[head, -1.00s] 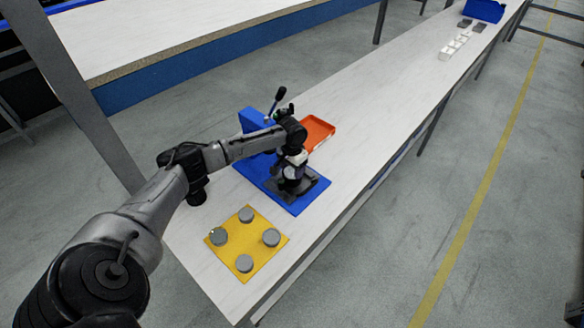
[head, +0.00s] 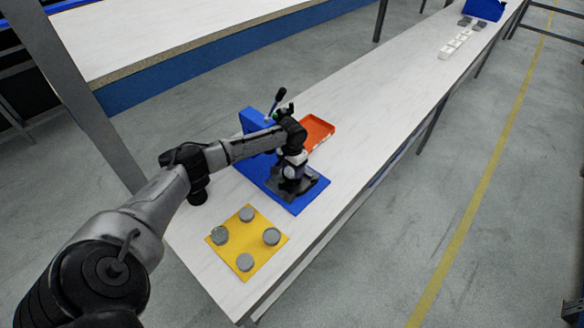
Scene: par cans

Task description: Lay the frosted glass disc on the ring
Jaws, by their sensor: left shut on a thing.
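My left gripper (head: 291,178) is over the dark round base on the blue fixture (head: 308,205), pointing down. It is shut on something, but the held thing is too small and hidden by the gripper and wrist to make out. I cannot tell the frosted glass disc or the ring apart there; the dark base (head: 313,187) shows around the fingers. My right gripper is not in view.
A yellow mat (head: 247,242) with several grey round cans (head: 271,236) lies at the bench's near end. An orange tray (head: 318,132) is behind the fixture. A lever (head: 277,97) rises beside my wrist. White blocks (head: 452,46) and a blue bin (head: 484,10) stand far back. The middle bench is clear.

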